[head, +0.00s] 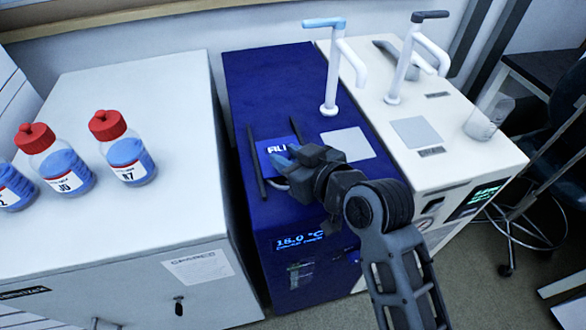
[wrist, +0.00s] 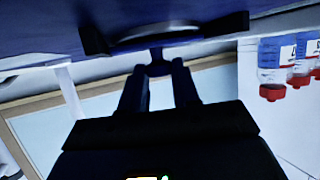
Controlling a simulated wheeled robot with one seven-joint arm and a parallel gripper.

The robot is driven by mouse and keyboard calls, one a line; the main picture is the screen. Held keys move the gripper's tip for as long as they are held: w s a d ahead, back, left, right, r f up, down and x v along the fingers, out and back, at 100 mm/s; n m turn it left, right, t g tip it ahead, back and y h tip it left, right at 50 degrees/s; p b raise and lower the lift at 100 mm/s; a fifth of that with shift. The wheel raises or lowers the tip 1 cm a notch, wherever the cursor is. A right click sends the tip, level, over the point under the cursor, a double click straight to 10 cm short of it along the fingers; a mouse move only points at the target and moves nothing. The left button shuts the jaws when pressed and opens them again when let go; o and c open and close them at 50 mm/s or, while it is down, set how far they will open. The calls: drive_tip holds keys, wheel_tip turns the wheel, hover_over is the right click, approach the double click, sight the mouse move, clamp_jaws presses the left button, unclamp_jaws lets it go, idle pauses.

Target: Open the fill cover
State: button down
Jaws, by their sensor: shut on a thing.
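The fill cover (head: 268,146) is a blue panel with white lettering, partly hidden by my gripper, on top of the dark blue unit (head: 262,85). Two black rails (head: 256,165) flank it. My gripper (head: 287,166) is at the cover's near part, shut on what looks like its handle. In the wrist view my fingers (wrist: 159,82) close around a small dark piece (wrist: 158,62) below a pale curved edge (wrist: 155,36). How far the cover is open cannot be told.
A white faucet-like spout (head: 331,75) and a grey plate (head: 348,143) are on the blue unit's top. A cream unit (head: 440,145) with its own spout stands to the right. Several red-capped bottles (head: 127,150) stand on the white cabinet (head: 150,100) at left.

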drive_tip(key=shift+w, duration=0.1)
drive_tip(key=c, duration=0.9)
unclamp_jaws()
drive_tip(key=shift+o, duration=0.2)
drive_tip(key=shift+v, duration=3.95)
drive_tip(key=shift+a, duration=0.1)
